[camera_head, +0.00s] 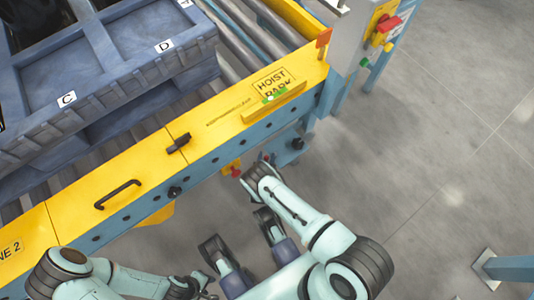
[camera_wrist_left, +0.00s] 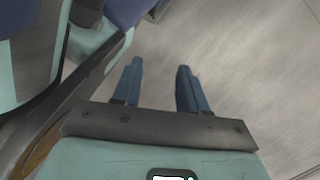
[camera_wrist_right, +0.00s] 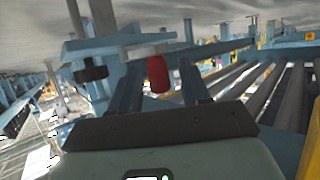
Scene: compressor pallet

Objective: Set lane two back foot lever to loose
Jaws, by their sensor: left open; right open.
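A red-tipped lever (camera_head: 236,172) sits low on the near side of the yellow and blue conveyor frame, beside a small yellow plate. In the right wrist view, the red grip (camera_wrist_right: 158,75) is between the open fingers of my right gripper (camera_wrist_right: 158,80); I cannot tell whether they touch it. In the head view my right gripper (camera_head: 264,163) is just right of the red tip, its fingers mostly hidden by the wrist. My left gripper (camera_wrist_left: 152,88) is open and empty over bare floor; in the head view it (camera_head: 207,291) is at the bottom edge.
A black knob (camera_head: 298,143) sticks out right of the red lever and another (camera_head: 175,191) to its left. A black latch (camera_head: 178,144) and handle (camera_head: 124,194) are on the yellow top rail. A blue pallet (camera_head: 110,70) rests on the rollers.

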